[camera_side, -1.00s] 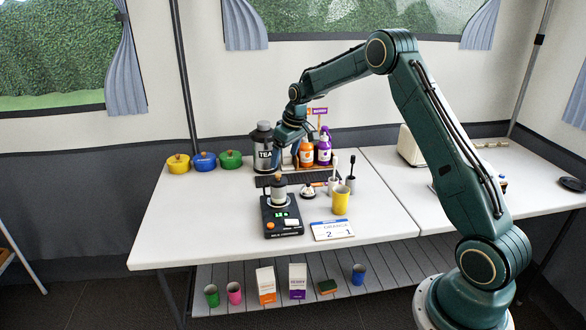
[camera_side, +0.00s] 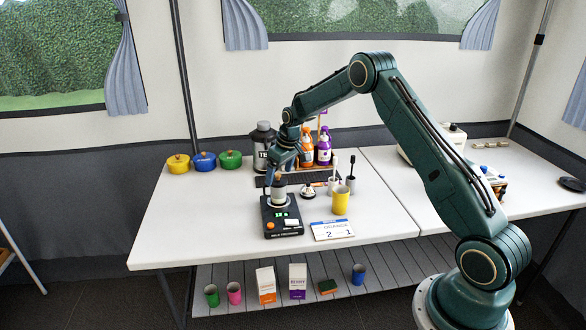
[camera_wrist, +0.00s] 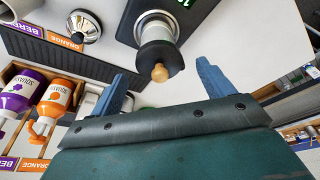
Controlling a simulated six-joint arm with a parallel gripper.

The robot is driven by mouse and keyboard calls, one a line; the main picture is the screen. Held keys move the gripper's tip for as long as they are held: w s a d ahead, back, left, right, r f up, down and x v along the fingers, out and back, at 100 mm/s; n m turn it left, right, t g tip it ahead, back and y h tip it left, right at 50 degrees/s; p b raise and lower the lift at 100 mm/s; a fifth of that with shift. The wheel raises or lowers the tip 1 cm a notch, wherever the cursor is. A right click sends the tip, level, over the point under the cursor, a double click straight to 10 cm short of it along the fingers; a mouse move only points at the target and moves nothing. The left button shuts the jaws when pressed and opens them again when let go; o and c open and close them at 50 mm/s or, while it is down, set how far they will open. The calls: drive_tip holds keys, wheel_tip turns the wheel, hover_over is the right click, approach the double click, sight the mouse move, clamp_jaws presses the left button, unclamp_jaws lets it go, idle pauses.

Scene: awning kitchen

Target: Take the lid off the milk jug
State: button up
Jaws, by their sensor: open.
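The milk jug (camera_side: 279,194) is a small pale cylinder standing on the black milk frother (camera_side: 283,218). Its dark lid (camera_wrist: 158,57) has a round wooden knob (camera_wrist: 160,73) on top. My gripper (camera_side: 277,168) is just above the jug in the side view, fingers pointing down. In the wrist view its two blue fingers are apart and empty, with the knob showing in the gap between them. The lid is seated on the jug (camera_wrist: 157,24). In the side view the gripper partly covers the knob.
Behind stand a tea canister (camera_side: 263,136) and a wooden rack with orange (camera_side: 306,150) and purple (camera_side: 324,150) squash bottles. A yellow cup (camera_side: 341,201), a brush holder (camera_side: 333,184) and an order card (camera_side: 332,231) are to the right.

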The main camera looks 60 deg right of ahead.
drive_tip(key=shift+f, duration=0.35)
drive_tip(key=c, duration=1)
